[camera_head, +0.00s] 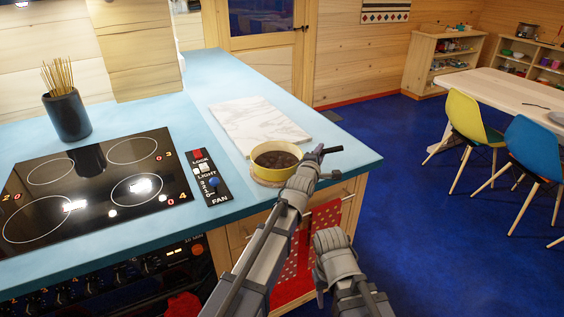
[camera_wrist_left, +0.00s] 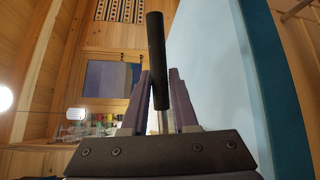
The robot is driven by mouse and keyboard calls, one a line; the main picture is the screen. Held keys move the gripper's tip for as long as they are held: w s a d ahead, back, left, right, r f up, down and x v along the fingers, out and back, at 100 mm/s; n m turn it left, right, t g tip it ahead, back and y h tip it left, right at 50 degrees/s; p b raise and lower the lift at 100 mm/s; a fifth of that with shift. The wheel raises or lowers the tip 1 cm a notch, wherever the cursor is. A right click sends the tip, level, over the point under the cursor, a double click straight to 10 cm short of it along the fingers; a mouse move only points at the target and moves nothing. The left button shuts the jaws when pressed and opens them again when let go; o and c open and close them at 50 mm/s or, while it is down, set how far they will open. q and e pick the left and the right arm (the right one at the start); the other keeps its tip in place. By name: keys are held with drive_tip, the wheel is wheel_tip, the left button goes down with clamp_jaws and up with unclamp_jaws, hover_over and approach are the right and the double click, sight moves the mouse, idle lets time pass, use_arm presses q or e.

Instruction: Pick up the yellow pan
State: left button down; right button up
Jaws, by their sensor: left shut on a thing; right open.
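My left gripper (camera_head: 318,162) is shut on this handle. In the left wrist view, the black handle (camera_wrist_left: 156,50) stands between the two fingers of my left gripper (camera_wrist_left: 160,90); the pan's bowl is out of that view. My right gripper (camera_head: 335,240) is lower, beside the counter front, open and apart from the pan; its fingertips are hard to see.
A white marble board (camera_head: 260,121) lies behind the pan. A black cooktop (camera_head: 95,185), a switch panel (camera_head: 207,177) and a dark cup of sticks (camera_head: 68,116) are at left. A red dotted towel (camera_head: 322,225) hangs at the counter front. Blue floor is free at right, before the chairs.

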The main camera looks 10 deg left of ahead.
use_arm(q)
drive_tip(key=shift+r, duration=0.15)
wheel_tip(320, 180, up, 10)
drive_tip(key=p, duration=1)
drive_tip(key=shift+a, duration=0.15)
